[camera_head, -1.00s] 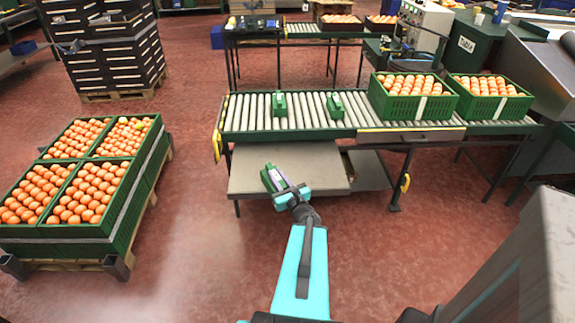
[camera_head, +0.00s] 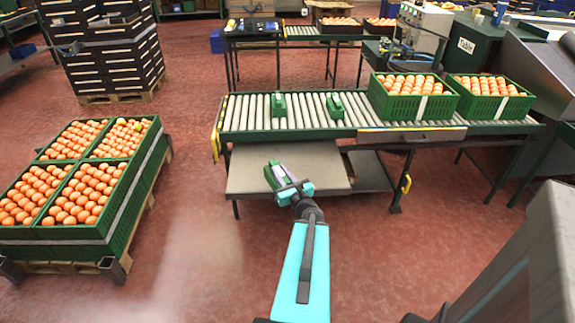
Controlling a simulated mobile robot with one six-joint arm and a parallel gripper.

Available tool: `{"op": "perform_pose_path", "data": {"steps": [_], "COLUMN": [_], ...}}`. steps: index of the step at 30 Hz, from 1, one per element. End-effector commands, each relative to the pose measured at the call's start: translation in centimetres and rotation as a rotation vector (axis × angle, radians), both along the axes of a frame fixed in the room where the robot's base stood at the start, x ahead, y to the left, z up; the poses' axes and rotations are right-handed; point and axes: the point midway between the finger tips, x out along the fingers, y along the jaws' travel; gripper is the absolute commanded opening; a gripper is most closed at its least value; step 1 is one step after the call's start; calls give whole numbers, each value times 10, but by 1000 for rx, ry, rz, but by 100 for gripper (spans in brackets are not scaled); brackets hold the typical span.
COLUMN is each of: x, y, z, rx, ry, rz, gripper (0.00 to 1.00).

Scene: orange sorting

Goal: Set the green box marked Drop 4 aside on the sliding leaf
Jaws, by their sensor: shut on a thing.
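A small green box (camera_head: 273,175) with a pale top is in my gripper (camera_head: 291,190). My gripper is shut on it, over the grey sliding leaf (camera_head: 322,170) that sticks out below the front of the roller conveyor. The box is near the left part of the leaf. I cannot tell whether it touches the leaf, and no marking on it is readable. Two similar small green boxes stand on the conveyor rollers, one at the left (camera_head: 278,104) and one at the middle (camera_head: 335,105).
Two green crates of oranges stand on the right of the conveyor (camera_head: 237,115): the nearer one (camera_head: 412,106) and the far right one (camera_head: 490,105). A pallet of orange crates (camera_head: 118,215) stands on the floor at left. The leaf's right part is bare.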

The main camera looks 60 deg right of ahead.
Motion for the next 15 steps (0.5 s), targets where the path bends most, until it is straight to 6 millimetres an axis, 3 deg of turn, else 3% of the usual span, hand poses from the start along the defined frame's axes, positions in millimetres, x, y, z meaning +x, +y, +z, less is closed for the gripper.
{"op": "perform_pose_path", "data": {"steps": [15], "x": [6], "y": [-16], "z": [-5], "rx": [0], "ry": [-2], "rz": [4], "gripper": [0]}}
